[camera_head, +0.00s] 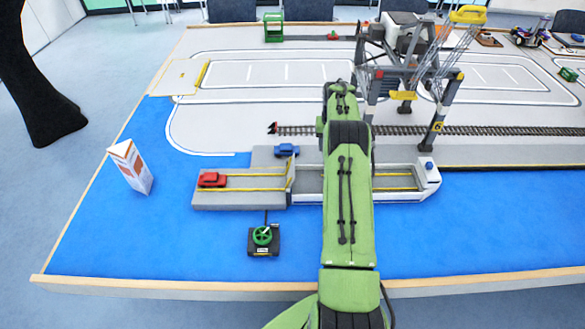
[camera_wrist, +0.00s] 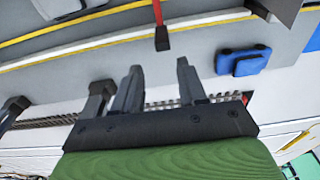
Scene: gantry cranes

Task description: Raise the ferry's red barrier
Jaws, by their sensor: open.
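The ferry (camera_head: 427,181) is a low white-edged deck with yellow lines, lying on the blue water area. My green arm crosses over it in the head view and hides its middle. The red barrier (camera_wrist: 160,14) shows in the wrist view as a thin red bar with a dark end, over a grey deck with yellow and white lines. My gripper (camera_wrist: 160,66) is open and empty. In the wrist picture the bar's dark end lies just beyond the fingertips, sideways between them; I see no contact. The barrier and my gripper's fingers are hidden in the head view.
A blue car (camera_wrist: 243,60) stands right of the fingers in the wrist view. A red car (camera_head: 212,180) is on the grey ramp. A gantry crane (camera_head: 410,75) and a rail track (camera_head: 480,131) lie beyond. A black box with green wheel (camera_head: 262,237) stands in front.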

